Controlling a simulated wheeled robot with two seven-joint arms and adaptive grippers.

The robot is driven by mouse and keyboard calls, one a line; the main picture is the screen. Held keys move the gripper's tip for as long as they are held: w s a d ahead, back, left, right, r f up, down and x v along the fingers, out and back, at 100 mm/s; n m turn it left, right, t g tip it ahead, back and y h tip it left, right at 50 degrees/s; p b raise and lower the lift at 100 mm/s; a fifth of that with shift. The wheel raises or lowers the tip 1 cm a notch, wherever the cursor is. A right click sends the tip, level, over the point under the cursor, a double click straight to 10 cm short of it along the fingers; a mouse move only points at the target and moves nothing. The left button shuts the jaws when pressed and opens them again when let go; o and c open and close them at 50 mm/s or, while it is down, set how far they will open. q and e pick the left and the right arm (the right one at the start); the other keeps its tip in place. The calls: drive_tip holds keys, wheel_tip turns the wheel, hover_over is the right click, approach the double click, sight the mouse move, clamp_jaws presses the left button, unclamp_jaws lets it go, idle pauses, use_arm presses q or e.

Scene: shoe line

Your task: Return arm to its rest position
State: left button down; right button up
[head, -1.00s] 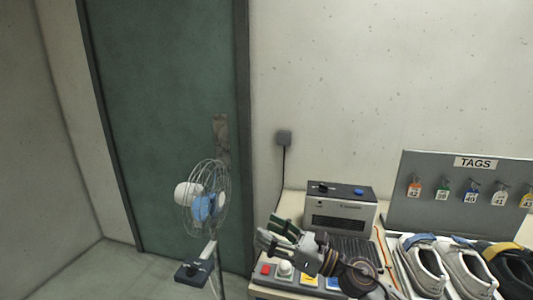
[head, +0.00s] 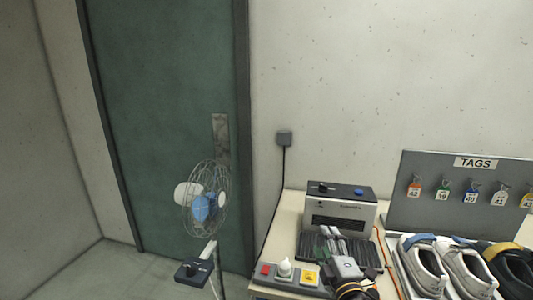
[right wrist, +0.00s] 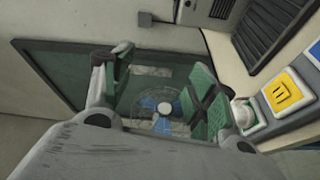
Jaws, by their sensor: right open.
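My right gripper (head: 335,236) is over the front of the table, in front of the grey machine (head: 352,209). Its fingers point toward the machine and overlap its dark ribbed bed in the head view. In the right wrist view the green-padded fingers (right wrist: 160,75) are spread apart with nothing between them. Whether the gripper touches the bed cannot be told. My left gripper is not in view.
A button panel (head: 298,275) with red, white and yellow controls lies left of the gripper. Several shoes (head: 425,262) stand at right below the tag board (head: 395,215). A fan (head: 205,205) stands left of the table, before a green door (head: 165,120).

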drive_tip(key=s+d+f+m+g+h, duration=0.25)
drive_tip(key=s+f+m, duration=0.2)
drive_tip(key=f, duration=0.25)
drive_tip(key=s+d+f+m+g+h, duration=0.1)
drive_tip(key=s+d+f+m+g, duration=0.25)
drive_tip(key=f+m, duration=0.2)
drive_tip(key=s+f+m+g+y, duration=0.1)
drive_tip(key=s+f+m+g, duration=0.3)
drive_tip(key=s, duration=0.5)
drive_tip(key=s+f+m+g+y, duration=0.1)
drive_tip(key=s+f+g, duration=0.45)
drive_tip(key=s, duration=0.25)
wheel_tip(320, 180, down, 34)
drive_tip(key=s, duration=0.2)
drive_tip(key=s+d+f, duration=0.2)
drive_tip(key=s+f, duration=0.8)
drive_tip(key=s, duration=0.1)
drive_tip(key=s+d+f+g, duration=0.1)
drive_tip(key=s+d+f, duration=0.2)
drive_tip(key=s+f, duration=0.6)
drive_tip(key=shift+s+d+f+n+h, duration=0.3)
drive_tip(key=shift+s+d+f+h, duration=0.05)
drive_tip(key=shift+s, duration=0.55)
